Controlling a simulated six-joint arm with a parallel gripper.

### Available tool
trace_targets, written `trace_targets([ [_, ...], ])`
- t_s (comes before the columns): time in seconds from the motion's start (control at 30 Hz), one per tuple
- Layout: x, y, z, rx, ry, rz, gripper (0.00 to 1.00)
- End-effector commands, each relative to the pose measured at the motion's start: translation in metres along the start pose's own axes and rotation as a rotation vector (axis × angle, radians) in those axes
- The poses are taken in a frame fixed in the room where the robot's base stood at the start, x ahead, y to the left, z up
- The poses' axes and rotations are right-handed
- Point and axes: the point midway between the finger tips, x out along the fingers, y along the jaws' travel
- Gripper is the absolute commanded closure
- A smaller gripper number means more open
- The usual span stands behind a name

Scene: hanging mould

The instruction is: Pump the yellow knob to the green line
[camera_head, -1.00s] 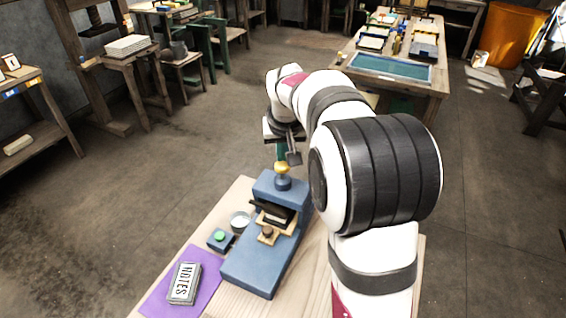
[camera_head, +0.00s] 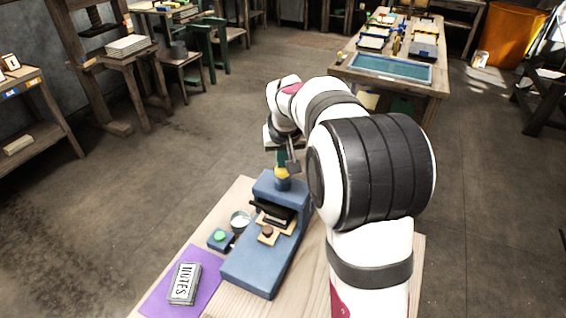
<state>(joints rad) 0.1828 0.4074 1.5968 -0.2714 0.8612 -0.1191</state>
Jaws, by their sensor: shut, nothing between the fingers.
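The yellow knob (camera_head: 282,173) sits on top of the blue press (camera_head: 262,255), on a short blue collar. My gripper (camera_head: 288,164) is shut and empty, pointing down right at the knob's top, and seems to touch it; the exact contact is too small to tell. A dark green strip (camera_head: 281,156) shows just above the knob. I cannot make out a green line on the press.
A small blue box with a green button (camera_head: 219,236), a round dish (camera_head: 240,221) and a notes pad (camera_head: 185,283) on a purple mat (camera_head: 211,272) lie left of the press. A dark plate and wooden block sit in its opening.

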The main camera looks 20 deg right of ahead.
Motion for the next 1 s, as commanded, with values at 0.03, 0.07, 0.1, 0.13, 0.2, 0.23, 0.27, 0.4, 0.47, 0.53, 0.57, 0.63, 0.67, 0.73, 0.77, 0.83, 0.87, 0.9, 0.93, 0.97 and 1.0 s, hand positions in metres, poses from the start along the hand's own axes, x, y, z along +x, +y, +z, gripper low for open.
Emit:
trace_targets([
  [0.03,-0.003,0.000,-0.001,0.000,0.000,0.000,1.00],
  [0.07,-0.006,0.000,-0.003,0.000,0.001,0.000,1.00],
  [0.1,-0.009,0.000,-0.004,-0.001,0.001,0.000,1.00],
  [0.13,-0.012,0.000,-0.005,-0.001,0.001,0.000,1.00],
  [0.2,-0.014,0.000,-0.006,-0.001,0.000,0.000,1.00],
  [0.23,-0.014,0.000,-0.005,-0.001,-0.001,0.000,1.00],
  [0.27,-0.014,0.000,-0.005,-0.001,-0.001,0.000,1.00],
  [0.4,-0.014,0.000,-0.005,-0.001,0.000,0.000,1.00],
  [0.47,-0.013,0.000,-0.005,-0.001,0.000,0.000,1.00],
  [0.53,-0.011,0.000,-0.004,-0.001,0.000,0.000,1.00],
  [0.57,-0.010,0.000,-0.004,-0.001,0.000,0.000,1.00],
  [0.63,-0.007,0.000,-0.003,0.000,-0.001,0.000,1.00],
  [0.67,-0.006,0.000,-0.002,0.000,-0.001,0.000,1.00],
  [0.73,-0.004,0.000,-0.001,0.000,-0.001,0.000,1.00],
  [0.77,-0.003,0.000,-0.001,0.000,-0.001,0.000,1.00],
  [0.83,0.000,0.000,0.000,0.000,-0.002,0.000,1.00],
  [0.87,0.001,0.000,0.001,0.001,-0.002,0.000,1.00],
  [0.9,0.002,0.000,0.001,0.001,-0.002,0.000,1.00],
  [0.93,0.003,0.000,0.002,0.000,-0.002,0.000,1.00],
  [0.97,0.004,0.000,0.002,0.000,-0.001,0.000,1.00],
  [1.0,0.005,0.000,0.002,0.000,-0.001,0.000,1.00],
])
